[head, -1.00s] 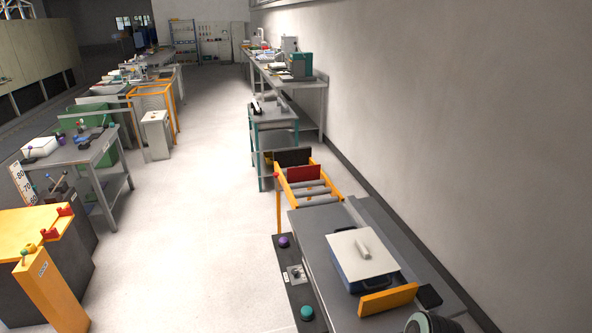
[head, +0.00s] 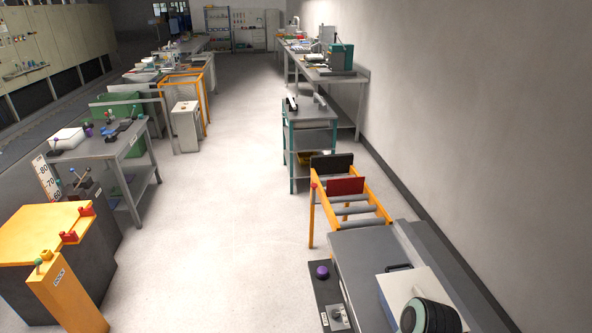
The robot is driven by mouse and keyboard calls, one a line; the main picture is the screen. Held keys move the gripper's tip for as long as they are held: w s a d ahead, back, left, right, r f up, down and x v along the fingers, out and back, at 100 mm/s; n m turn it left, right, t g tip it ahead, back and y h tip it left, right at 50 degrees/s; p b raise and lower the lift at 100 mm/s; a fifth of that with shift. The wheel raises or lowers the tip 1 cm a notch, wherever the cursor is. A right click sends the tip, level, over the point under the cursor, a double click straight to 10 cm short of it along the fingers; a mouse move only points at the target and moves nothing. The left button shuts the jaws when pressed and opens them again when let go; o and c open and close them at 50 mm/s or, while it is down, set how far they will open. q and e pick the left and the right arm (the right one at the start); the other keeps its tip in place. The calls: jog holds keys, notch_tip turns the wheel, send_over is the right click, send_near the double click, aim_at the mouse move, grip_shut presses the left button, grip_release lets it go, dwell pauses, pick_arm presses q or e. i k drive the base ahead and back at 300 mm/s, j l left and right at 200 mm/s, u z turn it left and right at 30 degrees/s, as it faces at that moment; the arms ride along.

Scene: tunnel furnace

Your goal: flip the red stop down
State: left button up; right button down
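A red plate (head: 346,186), which looks like the red stop, stands upright across the orange-framed roller section (head: 380,207) at right of centre. A dark plate (head: 331,164) stands upright just behind it. Neither of my grippers is in view. A round dark part with a teal ring at the lower right seems to be a link of my arm; it is well short of the red plate and hides part of a case.
A grey bench (head: 366,248) joins the rollers' near end and carries a white-topped case (head: 424,282). A control strip with a purple button (head: 322,271) runs along its left side. An orange-topped block (head: 40,228) stands at left. The pale floor between is clear.

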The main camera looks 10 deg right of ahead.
aim_at(338, 187)
jog(key=i, duration=1.6)
jog(key=i+j+z, duration=0.1)
jog(key=i+z, duration=0.15)
jog(key=i, duration=0.2)
jog(key=i+j+z, duration=0.25)
jog(key=i, duration=0.15)
jog(key=i+j+z, duration=0.2)
jog(key=i, duration=0.25)
